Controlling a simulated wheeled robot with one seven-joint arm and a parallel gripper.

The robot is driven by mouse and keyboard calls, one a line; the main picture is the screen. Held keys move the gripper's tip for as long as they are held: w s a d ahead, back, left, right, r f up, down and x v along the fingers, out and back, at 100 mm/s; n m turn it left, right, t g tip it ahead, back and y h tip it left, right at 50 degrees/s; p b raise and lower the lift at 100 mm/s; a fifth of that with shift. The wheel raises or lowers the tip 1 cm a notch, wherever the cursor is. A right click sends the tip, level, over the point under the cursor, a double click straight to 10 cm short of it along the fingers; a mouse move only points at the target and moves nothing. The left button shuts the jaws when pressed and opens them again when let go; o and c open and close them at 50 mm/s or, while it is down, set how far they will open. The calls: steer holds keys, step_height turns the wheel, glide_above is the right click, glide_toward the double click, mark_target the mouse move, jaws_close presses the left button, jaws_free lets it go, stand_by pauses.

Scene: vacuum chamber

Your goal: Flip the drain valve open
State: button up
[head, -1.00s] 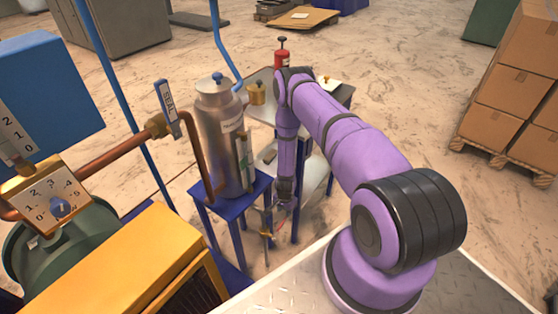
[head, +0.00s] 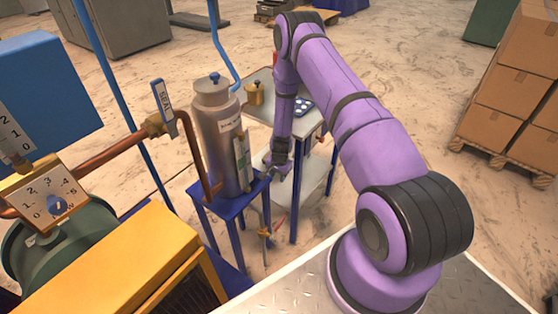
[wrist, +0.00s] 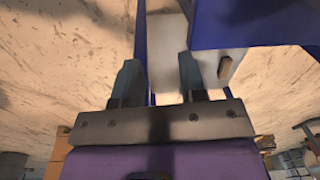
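The steel vessel (head: 219,150) stands upright on a blue stand (head: 232,206) in the head view. Below the stand's top hangs a thin line with a small brass fitting (head: 265,234) and a reddish lever-like piece (head: 280,223). This looks like the drain valve, but it is too small to tell its position. My gripper (head: 277,170) is beside the right edge of the stand's top, above and apart from that fitting. In the wrist view my gripper (wrist: 158,78) has its two fingers apart with nothing between them. The fitting is not clearly seen there.
A pipe with a lever tagged SEAL (head: 163,103) runs left of the vessel. A side table (head: 262,103) stands close behind my forearm. A yellow cabinet (head: 118,262) is at front left. Stacked cartons (head: 518,88) stand far right, with bare floor before them.

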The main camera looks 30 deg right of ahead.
step_height(320, 180, up, 8)
steer(key=w, duration=0.1)
steer(key=shift+w+d+f+n, duration=0.2)
steer(key=shift+n, duration=0.2)
steer(key=m+g, duration=0.1)
steer(key=m, duration=0.2)
glide_above(282, 220)
step_height(282, 220, down, 21)
step_height(282, 220, down, 11)
steer(key=shift+r, duration=0.2)
steer(key=shift+c, duration=0.2)
jaws_close()
